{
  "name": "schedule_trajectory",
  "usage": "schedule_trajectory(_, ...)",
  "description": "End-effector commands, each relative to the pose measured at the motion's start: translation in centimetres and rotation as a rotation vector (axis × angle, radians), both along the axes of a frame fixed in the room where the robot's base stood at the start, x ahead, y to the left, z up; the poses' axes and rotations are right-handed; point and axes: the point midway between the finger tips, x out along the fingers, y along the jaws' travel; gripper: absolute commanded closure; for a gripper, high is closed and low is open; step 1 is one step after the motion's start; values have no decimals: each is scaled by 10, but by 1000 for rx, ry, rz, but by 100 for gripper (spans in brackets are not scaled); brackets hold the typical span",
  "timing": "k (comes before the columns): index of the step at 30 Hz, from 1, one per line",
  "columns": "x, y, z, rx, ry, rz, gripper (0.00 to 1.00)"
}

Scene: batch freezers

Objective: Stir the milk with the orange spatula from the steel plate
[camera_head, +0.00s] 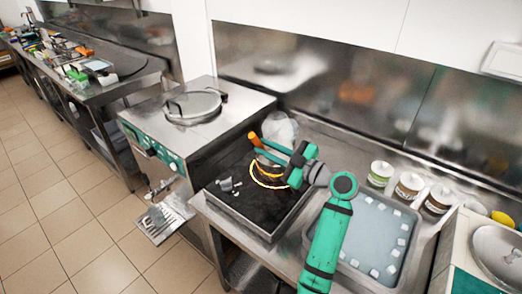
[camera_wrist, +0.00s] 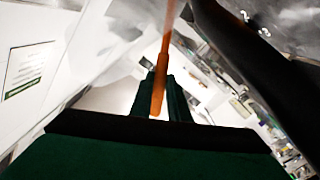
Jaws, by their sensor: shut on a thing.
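My gripper (camera_head: 268,150) is over the dark hob area and is shut on the orange spatula (camera_head: 255,139). In the wrist view, the spatula's orange handle (camera_wrist: 159,92) runs up between the two fingers (camera_wrist: 160,102). Its lower end is hidden in the head view by the gripper and the pot. A round pot with an orange-yellow rim (camera_head: 268,186) stands right under the gripper. I cannot make out milk inside it. I cannot tell whether the spatula touches the pot's inside.
The pot stands on a black, steel-framed surface (camera_head: 224,204) with small grey pieces at its left. A whitish rounded thing (camera_head: 280,128) is behind it. A tray of pale cubes (camera_head: 367,232) and several tubs (camera_head: 409,186) are to the right. A batch freezer (camera_head: 190,105) is to the left.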

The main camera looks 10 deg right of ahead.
Motion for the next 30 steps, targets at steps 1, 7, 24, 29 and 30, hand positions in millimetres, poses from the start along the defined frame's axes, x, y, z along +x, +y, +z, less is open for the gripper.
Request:
schedule_trajectory(1,3,-5,0,2,1,-2,100)
schedule_trajectory(7,6,-11,0,0,0,-4,100)
schedule_trajectory(24,1,1,16,0,-1,3,100)
schedule_trajectory(29,-2,5,25,0,-1,3,100)
schedule_trajectory(30,-3,6,28,0,-1,3,100)
